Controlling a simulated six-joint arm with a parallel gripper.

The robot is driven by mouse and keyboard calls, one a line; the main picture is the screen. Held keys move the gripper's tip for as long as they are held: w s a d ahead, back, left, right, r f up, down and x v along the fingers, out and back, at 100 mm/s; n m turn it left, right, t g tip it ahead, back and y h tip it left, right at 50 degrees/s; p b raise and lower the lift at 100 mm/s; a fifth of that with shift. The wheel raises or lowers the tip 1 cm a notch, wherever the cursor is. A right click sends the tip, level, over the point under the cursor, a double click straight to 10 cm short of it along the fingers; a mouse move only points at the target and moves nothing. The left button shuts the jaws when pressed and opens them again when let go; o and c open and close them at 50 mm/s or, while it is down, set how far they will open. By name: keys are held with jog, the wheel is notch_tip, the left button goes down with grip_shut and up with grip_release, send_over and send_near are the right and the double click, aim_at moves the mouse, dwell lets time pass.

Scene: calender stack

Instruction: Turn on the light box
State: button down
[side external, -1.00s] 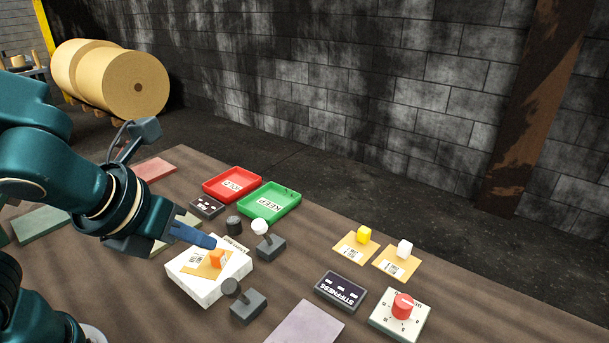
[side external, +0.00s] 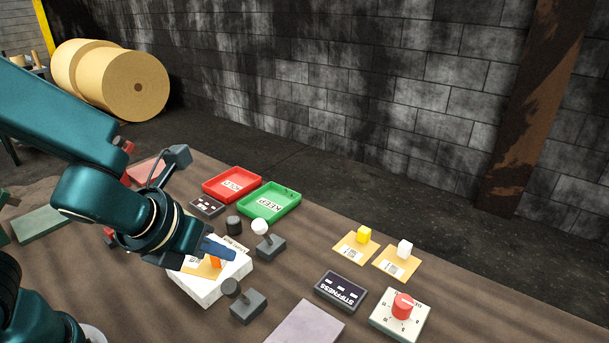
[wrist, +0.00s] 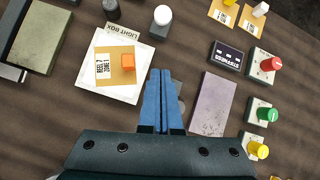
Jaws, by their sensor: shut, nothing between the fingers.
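The light box (side external: 207,291) is a white slab on the table, with a "LIGHT BOX" label at its back edge. It also shows in the wrist view (wrist: 88,76). A tan card (wrist: 113,72) with an orange block (wrist: 128,61) lies on it. I cannot tell whether it is lit. My gripper (side external: 221,254) is shut and empty, above the box in the side view. In the wrist view its fingers (wrist: 160,72) point just right of the box. A dark-knobbed device (side external: 248,306) stands beside the box, mostly hidden behind the fingers in the wrist view.
A white-knobbed device (side external: 270,247) and a black cylinder (side external: 234,224) stand behind the box. Red (side external: 232,184) and green (side external: 270,200) trays lie farther back. A stiffness panel (side external: 340,290) and a red dial (side external: 403,305) are at right. A grey-purple sheet (side external: 305,325) lies in front.

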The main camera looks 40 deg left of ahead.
aim_at(264, 222)
jog(key=shift+x, duration=2.35)
jog(key=shift+w+f, duration=0.1)
jog(key=shift+w, duration=0.05)
jog(key=shift+w+a+r, duration=0.2)
jog(key=shift+w+r, duration=0.05)
jog(key=shift+w, duration=0.3)
jog(key=shift+w+a+r, duration=0.15)
jog(key=shift+w+r, duration=0.1)
jog(key=shift+w, duration=0.3)
jog(key=shift+w+a+r, duration=0.2)
jog(key=shift+w+r, duration=0.05)
jog(key=shift+w, duration=0.3)
jog(key=shift+w+r, duration=0.4)
jog(key=shift+w, duration=0.1)
jog(key=shift+w+r, duration=0.2)
jog(key=shift+w, duration=0.3)
jog(key=shift+w+r, duration=0.25)
jog(key=shift+w, duration=0.25)
jog(key=shift+w+r, duration=0.15)
jog(key=shift+w, duration=0.5)
jog(key=shift+w+r, duration=0.15)
jog(key=shift+w, duration=1.5)
jog(key=shift+a, duration=0.1)
